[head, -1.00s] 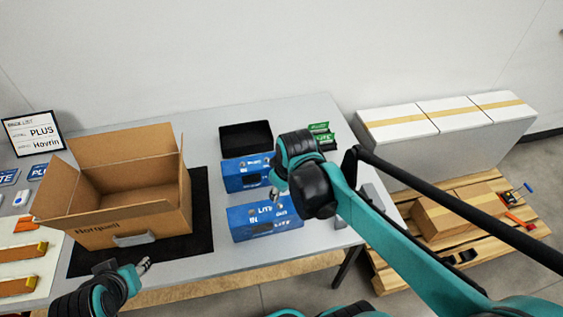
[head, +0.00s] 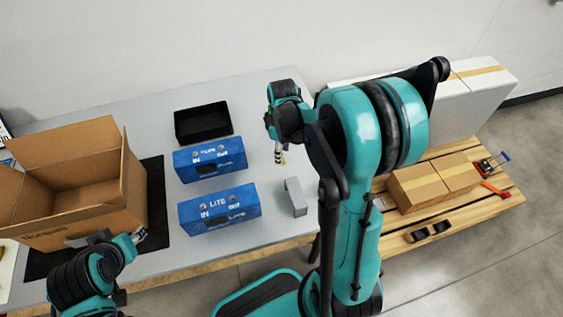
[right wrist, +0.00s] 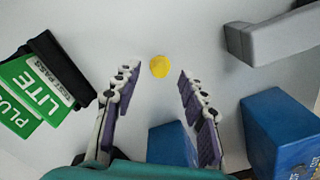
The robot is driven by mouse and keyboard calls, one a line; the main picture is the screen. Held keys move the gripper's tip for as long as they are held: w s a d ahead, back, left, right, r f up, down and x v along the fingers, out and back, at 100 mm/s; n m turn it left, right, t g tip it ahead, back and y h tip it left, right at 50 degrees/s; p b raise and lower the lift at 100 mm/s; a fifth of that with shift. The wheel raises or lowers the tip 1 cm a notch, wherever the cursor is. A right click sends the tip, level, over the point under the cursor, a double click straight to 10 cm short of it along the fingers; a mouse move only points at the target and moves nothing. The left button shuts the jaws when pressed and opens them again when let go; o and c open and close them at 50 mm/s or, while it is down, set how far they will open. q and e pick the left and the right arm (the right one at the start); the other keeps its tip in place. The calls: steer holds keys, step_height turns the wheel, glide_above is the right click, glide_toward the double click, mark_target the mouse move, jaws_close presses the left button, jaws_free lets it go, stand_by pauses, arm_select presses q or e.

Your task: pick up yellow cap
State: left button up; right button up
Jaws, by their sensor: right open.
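The yellow cap (right wrist: 159,66) is a small round piece on the light table top in the right wrist view. It lies between the line of my two right fingers, just beyond their tips. My right gripper (right wrist: 157,84) is open and empty, pointing down at the table. In the head view my right gripper (head: 279,152) hangs over the table right of the blue boxes, partly hidden by my own arm.
Two blue boxes, a rear one (head: 210,158) and a front one (head: 219,209), stand mid-table. A black tray (head: 203,123) is behind them. A grey block (head: 296,197) stands near the right edge. Green cards (right wrist: 38,92) sit in a black holder. An open cardboard box (head: 75,200) is left.

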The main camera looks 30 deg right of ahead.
step_height(320, 180, down, 2)
steer(key=shift+f+b, duration=0.25)
steer(key=shift+b, duration=0.05)
arm_select(q)
steer(key=shift+f, duration=0.6)
arm_select(e)
steer(key=shift+r, duration=0.1)
steer(key=c, duration=0.8)
